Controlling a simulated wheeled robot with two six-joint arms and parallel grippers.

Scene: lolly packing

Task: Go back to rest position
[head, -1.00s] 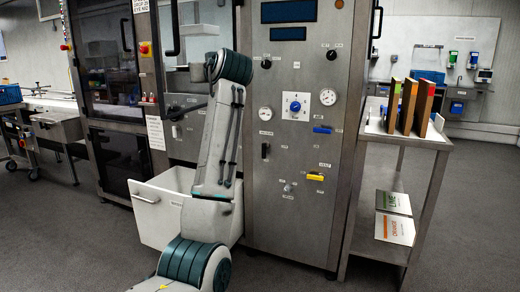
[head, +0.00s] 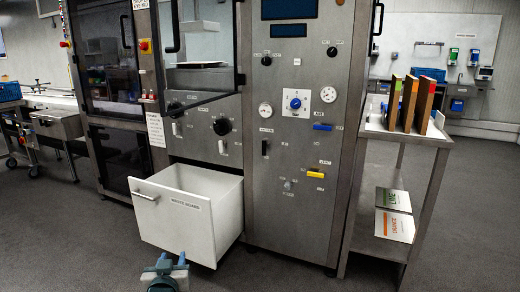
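My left gripper (head: 171,262) shows at the bottom edge of the head view, low in front of the machine. Its two blue-grey fingertips point up and stand apart, with nothing seen between them. The rest of the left arm is out of the picture. The gripper appears in front of the white waste drawer (head: 176,218), and no contact shows. My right gripper is not in view.
The white drawer is pulled out of the steel machine (head: 300,200) and looks empty. A glass door (head: 205,45) stands open above it. A steel cart (head: 400,139) with upright coloured boxes stands at the right. Grey floor lies clear in front.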

